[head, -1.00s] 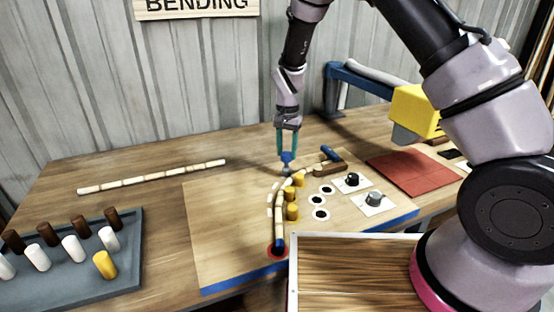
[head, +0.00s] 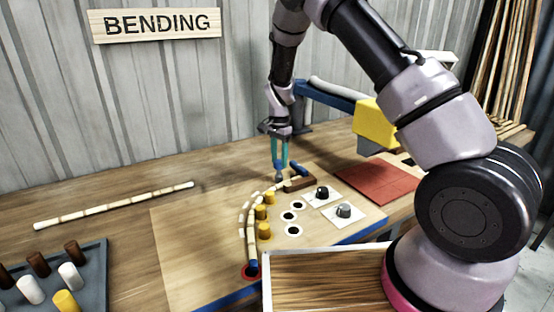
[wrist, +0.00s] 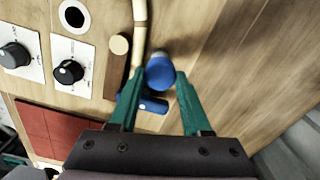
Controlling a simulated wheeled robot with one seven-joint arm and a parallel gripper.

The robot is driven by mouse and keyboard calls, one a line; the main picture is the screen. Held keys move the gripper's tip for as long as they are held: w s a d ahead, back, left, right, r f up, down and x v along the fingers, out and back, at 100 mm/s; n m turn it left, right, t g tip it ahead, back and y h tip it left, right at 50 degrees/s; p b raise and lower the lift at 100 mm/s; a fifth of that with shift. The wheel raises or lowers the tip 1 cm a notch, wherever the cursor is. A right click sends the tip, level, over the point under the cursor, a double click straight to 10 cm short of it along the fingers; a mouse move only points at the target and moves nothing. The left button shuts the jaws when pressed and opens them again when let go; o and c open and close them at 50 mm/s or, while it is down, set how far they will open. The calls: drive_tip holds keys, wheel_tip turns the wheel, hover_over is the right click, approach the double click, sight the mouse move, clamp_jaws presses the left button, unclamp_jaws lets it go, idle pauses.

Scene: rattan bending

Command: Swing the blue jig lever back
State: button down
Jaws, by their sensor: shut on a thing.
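The blue jig lever's round knob (wrist: 160,72) sits between my fingertips in the wrist view. My gripper (wrist: 157,84) is shut on it. In the head view my gripper (head: 279,168) points down over the far part of the jig board (head: 185,240), and its fingers mostly hide the knob. A segmented rattan cane (head: 251,240) curves along the yellow pegs (head: 264,230), from the red-ringed spot at the near edge to a brown block (head: 299,184). The cane's end (wrist: 139,30) lies beside the knob in the wrist view.
Two dials (head: 344,211) on white plates and a red mat (head: 376,182) lie to the right. A loose cane (head: 115,205) lies on the left of the table. A peg tray (head: 95,265) is front left. A yellow-headed blue arm (head: 375,122) stands behind.

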drive_tip(key=shift+w+d+r, duration=0.1)
drive_tip(key=shift+w+d, duration=0.05)
drive_tip(key=shift+d, duration=0.05)
drive_tip(key=shift+c, duration=1.8)
unclamp_jaws()
wheel_tip(320, 180, up, 11)
